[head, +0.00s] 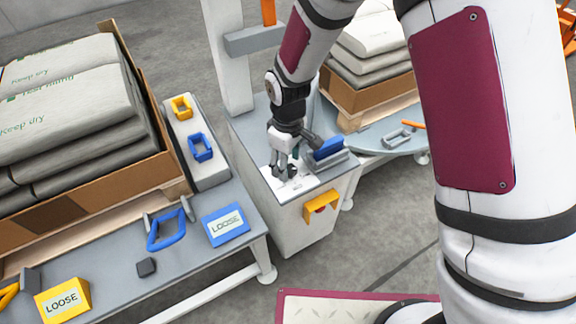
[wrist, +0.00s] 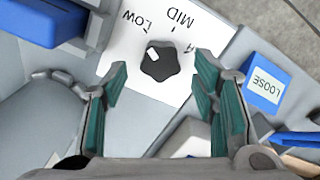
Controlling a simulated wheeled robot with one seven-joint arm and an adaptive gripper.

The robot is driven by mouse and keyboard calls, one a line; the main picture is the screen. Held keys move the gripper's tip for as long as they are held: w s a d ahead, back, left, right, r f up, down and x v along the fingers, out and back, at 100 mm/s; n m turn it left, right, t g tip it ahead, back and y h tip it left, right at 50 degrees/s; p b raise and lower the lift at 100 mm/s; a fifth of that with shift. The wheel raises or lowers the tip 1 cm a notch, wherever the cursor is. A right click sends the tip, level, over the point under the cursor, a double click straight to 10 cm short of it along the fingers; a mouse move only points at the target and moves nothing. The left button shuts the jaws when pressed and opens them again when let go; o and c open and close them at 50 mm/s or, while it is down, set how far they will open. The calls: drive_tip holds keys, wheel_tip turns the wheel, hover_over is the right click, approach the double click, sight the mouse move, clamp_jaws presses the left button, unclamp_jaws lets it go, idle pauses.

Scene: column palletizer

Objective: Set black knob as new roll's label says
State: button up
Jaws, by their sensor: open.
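The black knob (wrist: 161,64) sits on a white plate (wrist: 125,58) in the wrist view. Its white mark is at its upper left, toward the word LOW. MID is printed farther right, and a third word at the right is mostly hidden by a finger. My gripper (wrist: 161,82) is open, its teal-padded fingers on either side of the knob and apart from it. In the head view my gripper (head: 284,172) is over the grey cabinet's top (head: 262,178). I cannot tell which thing is the new roll; a blue box (head: 226,225) and a yellow box (head: 63,301) both read LOOSE.
A blue block (head: 328,148) in a grey holder stands close right of my gripper. A yellow bracket with a red button (head: 321,207) is on the cabinet front. The left bench (head: 110,288) holds a blue frame (head: 166,230). Sacks (head: 75,90) fill a crate behind it.

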drive_tip(key=shift+f, duration=0.7)
drive_tip(key=c, duration=1.2)
drive_tip(key=shift+o, duration=0.2)
